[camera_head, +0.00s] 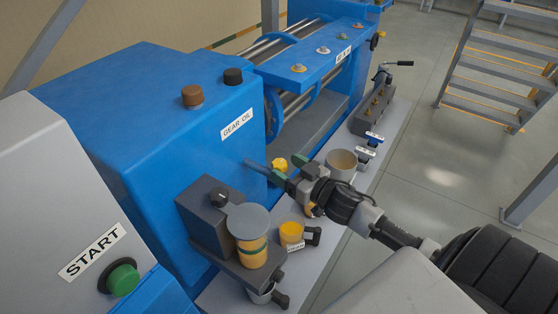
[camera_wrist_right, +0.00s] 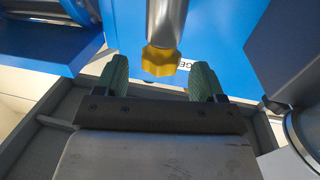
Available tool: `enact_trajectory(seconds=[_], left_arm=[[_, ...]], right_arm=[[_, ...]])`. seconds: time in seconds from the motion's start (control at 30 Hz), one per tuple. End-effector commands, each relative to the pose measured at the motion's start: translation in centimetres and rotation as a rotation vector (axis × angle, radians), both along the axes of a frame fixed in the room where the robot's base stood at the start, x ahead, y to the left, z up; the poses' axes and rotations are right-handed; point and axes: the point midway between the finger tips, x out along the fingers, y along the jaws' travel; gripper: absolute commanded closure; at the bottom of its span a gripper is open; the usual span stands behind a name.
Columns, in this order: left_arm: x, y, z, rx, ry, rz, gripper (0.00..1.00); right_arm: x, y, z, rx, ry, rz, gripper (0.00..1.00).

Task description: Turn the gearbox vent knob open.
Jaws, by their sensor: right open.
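The yellow vent knob (camera_head: 279,164) sits at the end of a short metal pipe (camera_head: 256,166) that sticks out of the blue gearbox (camera_head: 160,130). In the right wrist view the knob (camera_wrist_right: 160,60) is in front of the jaws, roughly centred between the fingers, with the silver pipe (camera_wrist_right: 167,20) behind it. My right gripper (camera_head: 290,169) is open with its green fingers to either side of the knob; I see a gap on both sides and no clear contact. The fingers hide part of the knob in the head view. My left gripper is not in view.
A grey box with a black dial (camera_head: 220,194) and a lidded yellow jar (camera_head: 249,246) stand near me. A green START button (camera_head: 123,278) is at lower left.

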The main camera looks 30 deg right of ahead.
Motion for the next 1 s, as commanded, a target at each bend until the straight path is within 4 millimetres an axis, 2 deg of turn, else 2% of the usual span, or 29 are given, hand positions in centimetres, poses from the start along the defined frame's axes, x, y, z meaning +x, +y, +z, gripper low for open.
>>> enact_trajectory(seconds=[0.2,0.6,0.9,0.93,1.0], left_arm=[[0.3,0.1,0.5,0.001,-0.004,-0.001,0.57],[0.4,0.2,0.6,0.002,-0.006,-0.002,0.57],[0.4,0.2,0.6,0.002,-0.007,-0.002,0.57],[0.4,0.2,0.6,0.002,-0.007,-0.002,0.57],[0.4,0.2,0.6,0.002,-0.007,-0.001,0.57]], right_arm=[[2.4,0.5,0.1,0.001,0.000,-0.001,0.31],[2.9,0.7,-0.1,0.000,0.001,-0.001,0.31],[2.9,0.7,0.0,0.000,0.001,-0.001,0.77],[2.9,0.7,0.0,0.000,0.001,-0.001,0.80],[2.9,0.7,0.0,0.000,0.001,0.000,0.80]])
